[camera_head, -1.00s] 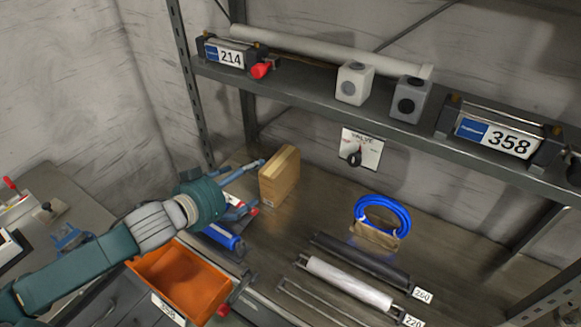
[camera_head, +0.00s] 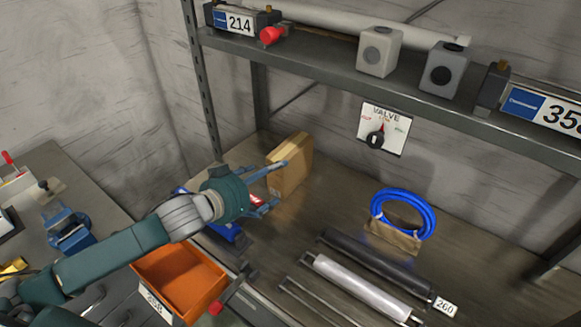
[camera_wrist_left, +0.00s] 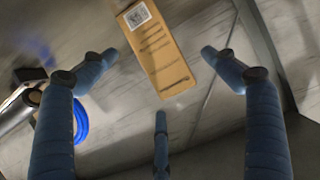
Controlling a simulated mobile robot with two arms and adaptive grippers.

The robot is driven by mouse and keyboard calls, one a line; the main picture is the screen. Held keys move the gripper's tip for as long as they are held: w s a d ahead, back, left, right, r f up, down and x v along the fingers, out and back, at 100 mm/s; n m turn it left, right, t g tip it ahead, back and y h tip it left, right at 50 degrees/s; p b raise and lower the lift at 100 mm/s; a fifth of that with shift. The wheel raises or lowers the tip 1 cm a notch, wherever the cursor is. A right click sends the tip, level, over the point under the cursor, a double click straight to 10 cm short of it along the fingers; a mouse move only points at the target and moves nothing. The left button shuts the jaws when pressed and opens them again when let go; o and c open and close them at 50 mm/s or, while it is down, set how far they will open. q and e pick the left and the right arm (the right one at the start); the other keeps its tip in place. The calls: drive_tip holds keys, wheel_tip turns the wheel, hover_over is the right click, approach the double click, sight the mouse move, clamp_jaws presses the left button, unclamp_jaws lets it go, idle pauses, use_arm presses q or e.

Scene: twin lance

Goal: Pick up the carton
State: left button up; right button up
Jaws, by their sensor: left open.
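The carton (camera_head: 291,166) is a tan box standing upright on the workbench, near the back left corner below the shelf. My left gripper (camera_head: 275,188) reaches toward it from the left, its blue fingers spread just in front of the carton. In the left wrist view, the carton (camera_wrist_left: 158,52) shows a white label and dark printed lines. It lies ahead of and between the open fingers (camera_wrist_left: 160,75), and nothing is held. I cannot tell from the views whether any finger touches it. My right gripper is not in view.
An orange bin (camera_head: 180,283) sits below my left arm. A blue hose coil (camera_head: 404,214) and rollers (camera_head: 362,287) lie to the right. A shelf (camera_head: 330,62) with blocks runs above, and a valve sign (camera_head: 384,130) hangs under it. Bench space right of the carton is clear.

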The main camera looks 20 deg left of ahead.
sight(277, 174)
use_arm(q)
drive_tip(key=x, duration=0.3)
drive_tip(key=shift+w+d, duration=0.1)
drive_tip(key=shift+w, duration=0.1)
drive_tip(key=shift+w+d+f+p, duration=0.15)
drive_tip(key=shift+w+d+p, duration=0.15)
drive_tip(key=shift+w+p, duration=0.3)
drive_tip(key=p+x, duration=0.1)
drive_tip(key=x, duration=0.2)
drive_tip(key=shift+d+f, duration=0.1)
drive_tip(key=shift+d, duration=0.05)
drive_tip(key=shift+w+d+f, duration=0.1)
drive_tip(key=shift+w+f, duration=0.15)
drive_tip(key=shift+w, duration=0.05)
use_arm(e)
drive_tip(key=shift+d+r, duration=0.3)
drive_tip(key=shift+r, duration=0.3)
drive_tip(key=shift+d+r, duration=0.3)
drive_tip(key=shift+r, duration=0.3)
use_arm(q)
drive_tip(key=shift+s, duration=0.1)
drive_tip(key=shift+c, duration=0.5)
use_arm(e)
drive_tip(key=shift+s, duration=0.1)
use_arm(q)
drive_tip(key=c, duration=1.3)
drive_tip(key=shift+r, duration=0.1)
drive_tip(key=shift+c, duration=0.8)
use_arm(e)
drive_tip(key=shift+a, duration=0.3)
